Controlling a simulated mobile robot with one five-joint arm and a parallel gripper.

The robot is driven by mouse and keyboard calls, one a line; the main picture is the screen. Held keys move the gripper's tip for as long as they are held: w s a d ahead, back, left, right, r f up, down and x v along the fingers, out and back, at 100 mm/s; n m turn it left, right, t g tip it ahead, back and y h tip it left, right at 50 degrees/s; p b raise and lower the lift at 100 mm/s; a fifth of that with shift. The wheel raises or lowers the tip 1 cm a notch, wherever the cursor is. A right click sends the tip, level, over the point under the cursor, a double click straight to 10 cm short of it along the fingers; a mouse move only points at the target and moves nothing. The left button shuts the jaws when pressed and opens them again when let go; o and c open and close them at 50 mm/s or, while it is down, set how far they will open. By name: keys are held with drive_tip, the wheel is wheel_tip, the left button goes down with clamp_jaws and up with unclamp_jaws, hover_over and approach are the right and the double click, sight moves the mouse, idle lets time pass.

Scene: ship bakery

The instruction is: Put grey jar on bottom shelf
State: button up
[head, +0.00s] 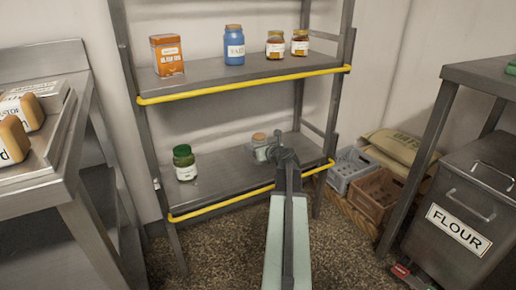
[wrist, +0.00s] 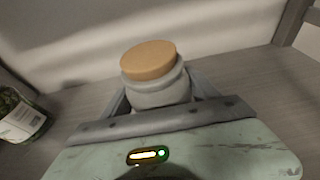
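The grey jar (head: 260,149) with a tan cork-like lid is at the bottom shelf (head: 222,184), toward its right half. In the wrist view the grey jar (wrist: 160,92) sits upright between the fingers of my gripper (wrist: 158,98), which lie close against both its sides. In the head view my gripper (head: 275,152) reaches in from the front and covers the jar's right side. The jar's lower part is hidden in the wrist view, so I cannot tell whether its base touches the shelf.
A green jar (head: 184,163) stands left on the bottom shelf. The upper shelf (head: 205,82) holds an orange tin (head: 167,55), a blue jar (head: 234,45) and two amber jars (head: 275,46). Yellow rails (head: 240,84) edge the shelves. Crates (head: 372,195) and a flour bin (head: 465,215) stand right.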

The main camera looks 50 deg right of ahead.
drive_tip(key=shift+o, duration=0.9)
drive_tip(key=shift+r, duration=0.1)
drive_tip(key=shift+r+p, duration=0.2)
drive_tip(key=shift+p, duration=0.1)
drive_tip(key=p+v, duration=0.3)
drive_tip(key=v, duration=0.9)
drive_tip(key=shift+f, duration=0.1)
